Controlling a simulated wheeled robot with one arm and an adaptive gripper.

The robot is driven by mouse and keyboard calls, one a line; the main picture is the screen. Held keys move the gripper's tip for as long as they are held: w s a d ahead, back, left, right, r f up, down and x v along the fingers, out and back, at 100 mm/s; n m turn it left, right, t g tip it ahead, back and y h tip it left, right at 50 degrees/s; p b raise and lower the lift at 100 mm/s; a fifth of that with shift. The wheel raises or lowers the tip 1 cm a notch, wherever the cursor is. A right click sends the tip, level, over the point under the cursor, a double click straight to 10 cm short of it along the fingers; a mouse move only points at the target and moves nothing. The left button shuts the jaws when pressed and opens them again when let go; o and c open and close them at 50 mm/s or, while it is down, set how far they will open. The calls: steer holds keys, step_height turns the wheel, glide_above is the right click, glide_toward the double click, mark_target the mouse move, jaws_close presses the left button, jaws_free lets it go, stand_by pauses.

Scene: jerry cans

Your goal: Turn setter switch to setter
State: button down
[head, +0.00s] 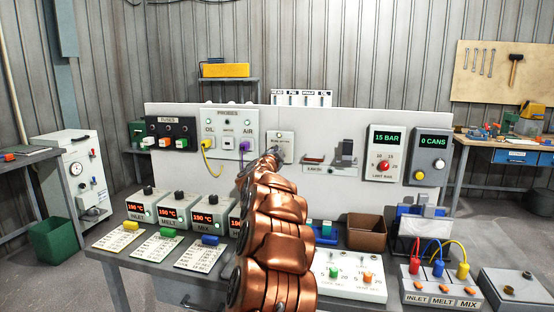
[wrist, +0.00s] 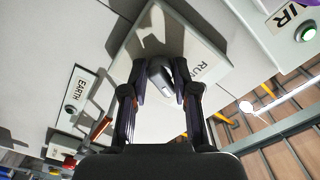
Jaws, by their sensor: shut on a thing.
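The setter switch panel (head: 287,140) is a small pale plate on the white back board, with a label too small to read fully in the head view. In the wrist view the same panel (wrist: 200,55) shows part of its label, starting "RU". Its grey switch knob (wrist: 162,76) has a pale mark on its end. My gripper (wrist: 160,88) is closed around the knob, one finger on each side. In the head view my gripper (head: 275,153) reaches the panel's lower part, and my copper arm hides the knob.
The probes panel (head: 229,151), with yellow and purple plugs, is close on the left. The earth panel (head: 315,169) and a grey clamp-like part (head: 346,152) are on the right. Heater boxes (head: 174,206) and a brown bin (head: 366,233) stand on the bench below.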

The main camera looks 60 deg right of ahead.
steer(key=shift+r+m+b, duration=0.1)
steer(key=shift+m+b, duration=0.3)
steer(key=shift+m, duration=0.8)
steer(key=shift+s, duration=0.1)
steer(key=c, duration=0.9)
jaws_free()
steer(key=shift+o, duration=0.2)
steer(key=v, duration=1.2)
